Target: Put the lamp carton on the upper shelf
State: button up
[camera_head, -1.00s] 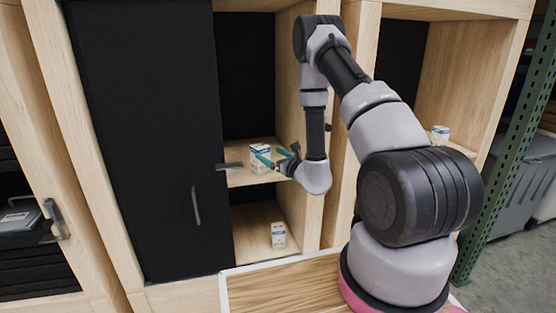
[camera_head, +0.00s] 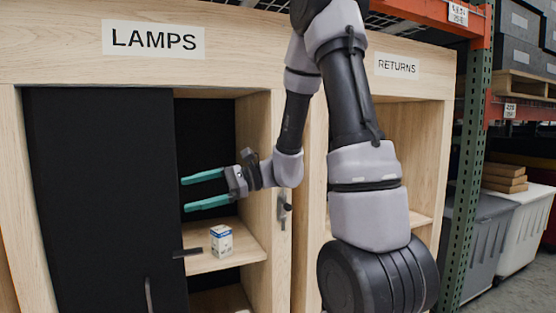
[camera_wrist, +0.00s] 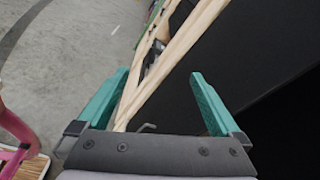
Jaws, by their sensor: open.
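The lamp carton (camera_head: 221,241), a small white and blue box, stands upright on the upper shelf (camera_head: 245,257) of the cabinet marked LAMPS. My gripper (camera_head: 206,191) is open and empty, with teal fingers pointing left, above the carton and apart from it. In the wrist view the gripper's fingers (camera_wrist: 155,97) are spread with nothing between them. The carton does not show in the wrist view.
The RETURNS cabinet (camera_head: 410,165) stands to the right. A lower shelf (camera_head: 222,300) is partly visible.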

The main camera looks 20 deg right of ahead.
jog(key=s+d+r+n+g+h, duration=0.1)
jog(key=s+d+n+h, duration=0.2)
jog(key=s+h, duration=0.15)
jog(key=s+d+r+n+h, duration=0.2)
jog(key=s+n+h, duration=0.15)
jog(key=s, duration=0.25)
jog(key=s+d+r+n+t+h, duration=0.1)
jog(key=d+r+t+h, duration=0.2)
jog(key=d, duration=0.2)
jog(key=d+r+n+t+h, duration=0.2)
jog(key=d+r+t+h, duration=0.1)
jog(key=d, duration=0.3)
jog(key=shift+s+t, duration=0.4)
jog(key=shift+d, duration=0.15)
